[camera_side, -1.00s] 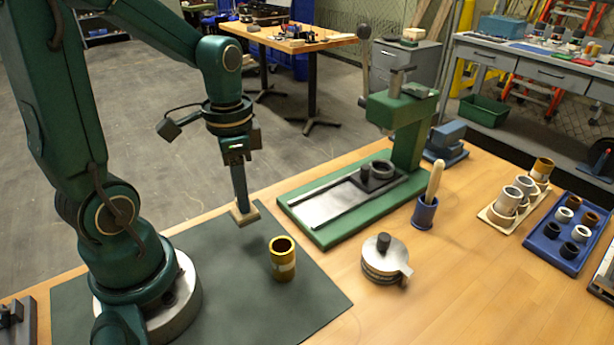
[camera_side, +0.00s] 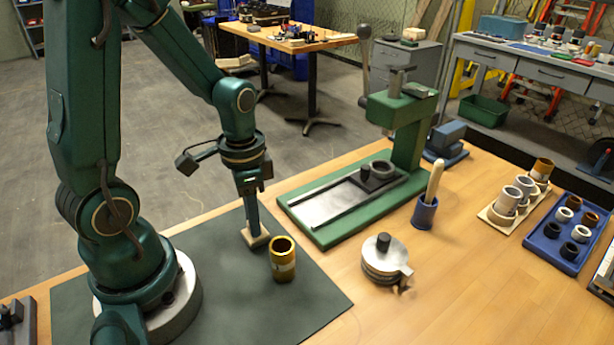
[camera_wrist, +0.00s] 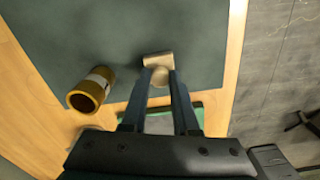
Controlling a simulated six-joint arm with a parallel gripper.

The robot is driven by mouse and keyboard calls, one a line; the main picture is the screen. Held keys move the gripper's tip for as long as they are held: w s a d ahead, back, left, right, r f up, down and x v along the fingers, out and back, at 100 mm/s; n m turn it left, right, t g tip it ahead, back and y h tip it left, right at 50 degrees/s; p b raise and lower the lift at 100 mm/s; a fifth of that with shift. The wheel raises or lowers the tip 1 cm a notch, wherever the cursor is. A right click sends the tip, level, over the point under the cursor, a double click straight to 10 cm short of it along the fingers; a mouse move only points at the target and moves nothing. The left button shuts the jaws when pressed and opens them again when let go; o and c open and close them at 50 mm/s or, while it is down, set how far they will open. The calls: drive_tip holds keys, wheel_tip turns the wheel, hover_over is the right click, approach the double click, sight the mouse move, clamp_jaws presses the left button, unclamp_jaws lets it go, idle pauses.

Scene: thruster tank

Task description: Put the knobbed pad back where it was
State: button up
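My gripper (camera_side: 254,229) points down over the dark green mat (camera_side: 215,290). It is shut on the knobbed pad (camera_side: 257,241), a small tan block. In the wrist view the pad (camera_wrist: 157,60) is beyond the fingertips, and its round knob is between them. The pad is close to the mat; I cannot tell whether it touches. A brass-coloured sleeve (camera_side: 283,260) with a pale label stands upright on the mat, just right of the pad in the side view. The sleeve (camera_wrist: 91,91) is left of the fingers in the wrist view.
A green press (camera_side: 340,217) stands behind to the right. A round metal lidded pot (camera_side: 385,262) and a blue cup (camera_side: 425,214) with a wooden handle are further right. A tan rack (camera_side: 500,218) and a blue tray (camera_side: 560,255) hold rings. The mat's front is clear.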

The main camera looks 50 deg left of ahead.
drive_tip(key=o, duration=0.4)
drive_tip(key=shift+c, duration=0.2)
wheel_tip(320, 180, up, 12)
drive_tip(key=s+d+n+t, duration=0.3)
drive_tip(key=d+t, duration=0.2)
drive_tip(key=d, duration=0.1)
drive_tip(key=shift+s+d+r+t, duration=0.2)
drive_tip(key=shift+d+r+t, duration=0.15)
drive_tip(key=shift+r, duration=0.1)
